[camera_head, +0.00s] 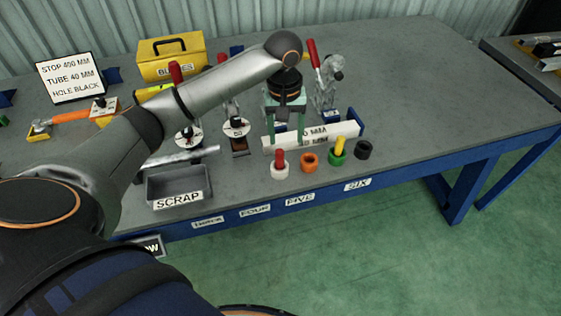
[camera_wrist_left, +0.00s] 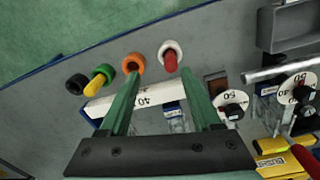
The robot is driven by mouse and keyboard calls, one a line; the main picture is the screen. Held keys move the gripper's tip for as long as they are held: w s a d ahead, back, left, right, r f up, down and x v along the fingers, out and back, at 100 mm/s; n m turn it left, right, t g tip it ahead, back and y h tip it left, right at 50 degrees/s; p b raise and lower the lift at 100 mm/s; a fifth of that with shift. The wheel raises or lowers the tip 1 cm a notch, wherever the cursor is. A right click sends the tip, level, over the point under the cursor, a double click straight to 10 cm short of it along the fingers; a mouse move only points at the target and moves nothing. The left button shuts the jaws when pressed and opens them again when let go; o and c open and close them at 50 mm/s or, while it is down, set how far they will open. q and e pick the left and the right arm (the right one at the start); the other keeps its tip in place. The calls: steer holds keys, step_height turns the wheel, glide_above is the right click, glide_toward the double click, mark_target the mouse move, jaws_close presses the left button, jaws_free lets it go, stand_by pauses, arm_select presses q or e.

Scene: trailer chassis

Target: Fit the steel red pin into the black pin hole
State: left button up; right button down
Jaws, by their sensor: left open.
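The red pin (camera_head: 279,158) stands upright in the white ring at the front of the bench; it also shows in the left wrist view (camera_wrist_left: 170,61). The black pin hole (camera_head: 364,150) is an empty-looking black ring at the right end of the ring row, and at the left in the left wrist view (camera_wrist_left: 77,86). My left gripper (camera_head: 285,136) hangs behind the ring row with green fingers apart and nothing between them. In the left wrist view (camera_wrist_left: 158,78) its fingertips point toward the orange and white rings. My right gripper is out of view.
Between the white and black rings are an empty orange ring (camera_head: 310,161) and a green ring (camera_head: 338,157) holding a yellow pin (camera_head: 340,144). A white tube (camera_head: 345,131) lies behind them. A grey scrap tray (camera_head: 180,184) stands left. The bench's right side is clear.

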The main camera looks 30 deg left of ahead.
mark_target(280, 151)
arm_select(q)
steer(key=shift+a+r+n, duration=0.4)
steer(key=shift+a+r, duration=0.4)
steer(key=shift+r, duration=0.25)
steer(key=f, duration=1.2)
steer(key=shift+a+f, duration=0.15)
steer(key=shift+a, duration=0.05)
steer(key=shift+c, duration=0.3)
steer(key=shift+w, duration=0.1)
jaws_close()
